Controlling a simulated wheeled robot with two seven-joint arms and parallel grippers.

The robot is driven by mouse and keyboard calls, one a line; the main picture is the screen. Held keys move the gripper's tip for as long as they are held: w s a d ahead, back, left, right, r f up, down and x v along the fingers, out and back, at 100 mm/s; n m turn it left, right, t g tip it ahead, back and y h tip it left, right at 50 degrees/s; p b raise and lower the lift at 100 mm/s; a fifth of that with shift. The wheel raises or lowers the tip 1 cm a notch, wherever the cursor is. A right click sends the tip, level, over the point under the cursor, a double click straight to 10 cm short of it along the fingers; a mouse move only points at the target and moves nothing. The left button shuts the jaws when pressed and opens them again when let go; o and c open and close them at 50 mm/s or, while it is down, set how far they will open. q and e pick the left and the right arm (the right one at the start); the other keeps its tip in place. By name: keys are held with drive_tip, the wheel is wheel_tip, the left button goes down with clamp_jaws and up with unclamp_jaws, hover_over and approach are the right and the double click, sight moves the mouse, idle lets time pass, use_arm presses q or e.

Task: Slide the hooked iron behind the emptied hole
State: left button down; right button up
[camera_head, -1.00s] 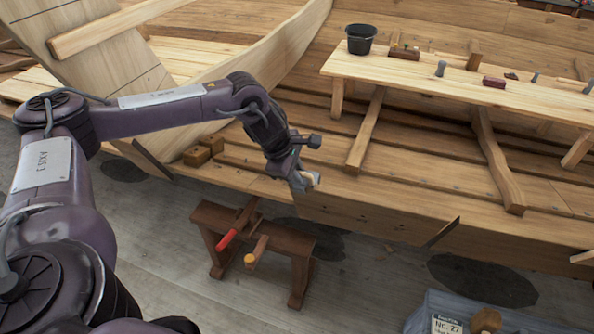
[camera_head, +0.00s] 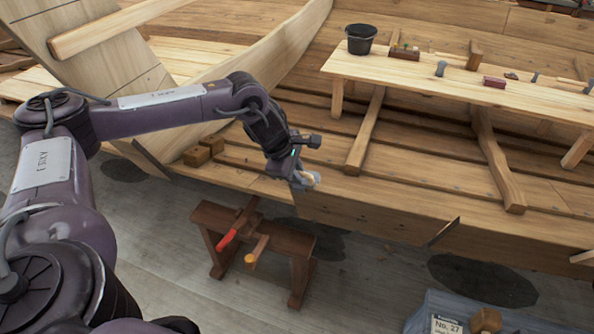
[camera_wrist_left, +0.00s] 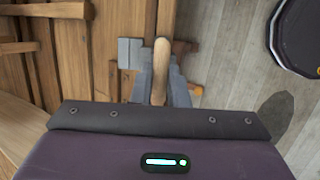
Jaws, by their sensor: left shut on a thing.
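My left gripper (camera_head: 306,181) is at the top edge of the hull's near planking (camera_head: 350,208), above and behind the sawhorse. It is shut on a tool with a pale wooden handle, probably the hooked iron; only a small pale part shows in the head view. In the left wrist view the rounded handle (camera_wrist_left: 161,68) stands between the grey fingers (camera_wrist_left: 176,88). A grey block (camera_wrist_left: 130,53) shows just left of it; I cannot tell whether it belongs to the tool. I cannot make out the hook or the emptied hole. My right gripper is not in view.
A brown sawhorse (camera_head: 285,236) with red- and yellow-ended tools stands on the floor below the gripper. Inside the hull, a plank bench (camera_head: 420,76) carries a black bucket (camera_head: 361,40) and small tools.

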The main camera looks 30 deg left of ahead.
use_arm(q)
drive_tip(key=shift+w+r, duration=0.1)
drive_tip(key=shift+w+d, duration=0.2)
drive_tip(key=shift+d, duration=0.7)
drive_tip(key=shift+w+d, duration=0.25)
drive_tip(key=shift+d, duration=0.7)
drive_tip(key=shift+w+d, duration=0.2)
drive_tip(key=shift+d, duration=0.7)
drive_tip(key=shift+w+d, duration=0.25)
drive_tip(key=shift+d, duration=0.6)
drive_tip(key=shift+w+d, duration=0.25)
drive_tip(key=shift+d, duration=0.65)
drive_tip(key=shift+w+d, duration=0.25)
drive_tip(key=shift+d, duration=0.6)
drive_tip(key=shift+w+d+b, duration=0.15)
drive_tip(key=shift+w+d, duration=0.1)
drive_tip(key=shift+d, duration=0.65)
drive_tip(key=shift+w+d+b, duration=0.15)
drive_tip(key=shift+w+d, duration=0.1)
drive_tip(key=shift+d, duration=0.6)
drive_tip(key=shift+w+d+b, duration=0.15)
drive_tip(key=shift+w+d, duration=0.1)
drive_tip(key=shift+d, duration=0.65)
